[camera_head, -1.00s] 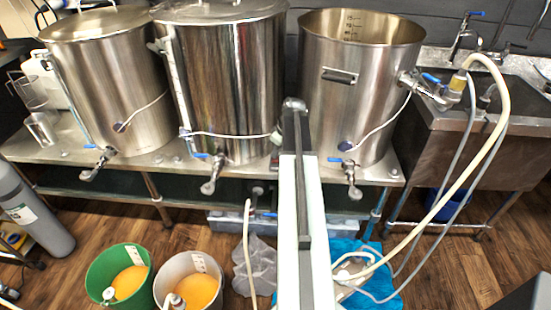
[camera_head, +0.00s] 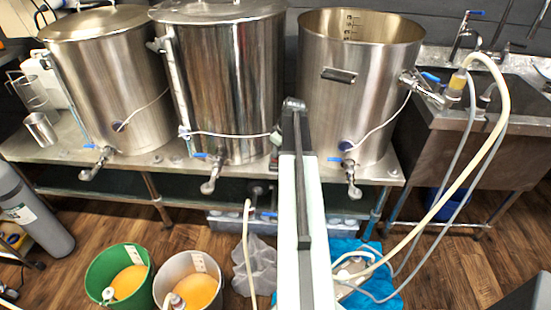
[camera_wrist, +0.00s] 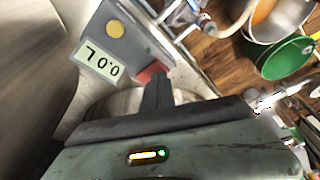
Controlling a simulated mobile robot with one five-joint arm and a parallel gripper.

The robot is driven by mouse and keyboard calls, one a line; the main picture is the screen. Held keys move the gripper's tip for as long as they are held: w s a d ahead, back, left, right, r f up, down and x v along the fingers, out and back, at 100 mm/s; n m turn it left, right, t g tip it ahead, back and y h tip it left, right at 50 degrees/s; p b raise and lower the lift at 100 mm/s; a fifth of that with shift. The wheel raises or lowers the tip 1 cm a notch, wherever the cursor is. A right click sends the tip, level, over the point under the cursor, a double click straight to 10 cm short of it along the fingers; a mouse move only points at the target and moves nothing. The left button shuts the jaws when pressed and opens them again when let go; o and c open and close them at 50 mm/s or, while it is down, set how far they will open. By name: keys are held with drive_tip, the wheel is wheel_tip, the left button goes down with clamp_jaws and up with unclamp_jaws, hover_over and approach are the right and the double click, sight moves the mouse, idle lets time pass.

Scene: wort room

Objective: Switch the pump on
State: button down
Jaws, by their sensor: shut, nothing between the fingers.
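In the wrist view a grey control box (camera_wrist: 106,40) has a round yellow button (camera_wrist: 115,28) and a pale display (camera_wrist: 100,64) that appears to read 0.0 L, upside down. A red switch (camera_wrist: 152,70) sits at the box's lower right edge. My gripper (camera_wrist: 157,86) is shut and empty, its dark fingertips right at the red switch. They overlap it in the picture; I cannot tell whether they touch it, nor its position. In the head view my arm hides the gripper and most of the box's surroundings. I cannot clearly make out the pump itself.
Three steel kettles stand on a metal bench (camera_head: 110,170), with taps at the front. A green bucket (camera_head: 100,271) and a white bucket (camera_head: 168,272) of orange liquid stand on the floor. Hoses run from a blue cloth (camera_head: 390,295) toward the sink (camera_head: 470,115).

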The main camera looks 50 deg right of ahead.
sight(276, 160)
drive_tip(key=shift+f+b, duration=0.65)
drive_tip(key=shift+f, duration=0.05)
wheel_tip(276, 160, up, 6)
drive_tip(key=p, duration=0.6)
drive_tip(key=shift+r, duration=0.2)
drive_tip(key=shift+f, duration=0.1)
